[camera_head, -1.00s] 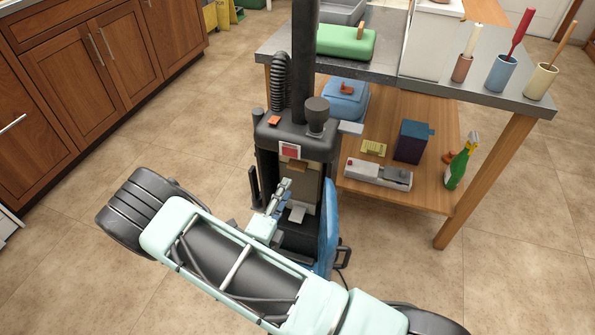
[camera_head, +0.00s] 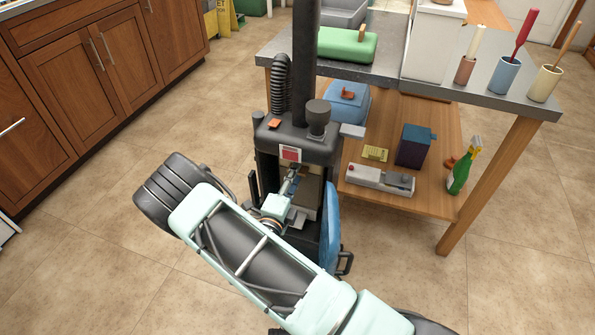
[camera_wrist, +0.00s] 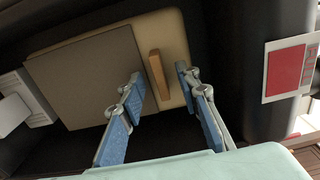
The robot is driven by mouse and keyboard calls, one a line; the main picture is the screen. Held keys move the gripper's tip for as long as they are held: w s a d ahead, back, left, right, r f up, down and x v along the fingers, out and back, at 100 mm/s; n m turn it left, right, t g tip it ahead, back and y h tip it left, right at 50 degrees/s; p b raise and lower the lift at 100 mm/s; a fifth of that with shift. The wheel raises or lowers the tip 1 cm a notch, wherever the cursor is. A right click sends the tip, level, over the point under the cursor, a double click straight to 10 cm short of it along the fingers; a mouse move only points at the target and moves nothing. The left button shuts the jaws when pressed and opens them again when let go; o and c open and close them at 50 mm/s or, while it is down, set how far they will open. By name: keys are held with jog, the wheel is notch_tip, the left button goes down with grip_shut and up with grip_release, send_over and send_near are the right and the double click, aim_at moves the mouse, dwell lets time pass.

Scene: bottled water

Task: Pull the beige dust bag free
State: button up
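The beige dust bag (camera_wrist: 174,32) sits inside the open body of the upright vacuum (camera_head: 300,140). It carries a tan tab (camera_wrist: 158,75), and a grey-brown panel (camera_wrist: 85,75) covers its left part in the wrist view. In the head view the bag (camera_head: 311,188) is partly hidden by my arm. My gripper (camera_wrist: 162,76) is open, with one blue-padded finger on each side of the tab. I see gaps between the fingers and the tab; how deep the fingertips reach is unclear. The gripper (camera_head: 292,180) also shows inside the vacuum cavity in the head view.
The vacuum's blue door (camera_head: 332,228) stands open at the right of the cavity. A red-and-white label (camera_wrist: 287,72) is on the housing. A table (camera_head: 445,200) with a lower shelf stands close at the right. Wooden cabinets (camera_head: 85,60) line the left; floor between is clear.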

jog(key=shift+w+d, duration=0.1)
jog(key=shift+w, duration=0.1)
grip_shut()
dwell(0.6)
jog(key=p+v, duration=0.2)
jog(key=v, duration=1.3)
jog(key=shift+p, duration=0.35)
dwell(2.1)
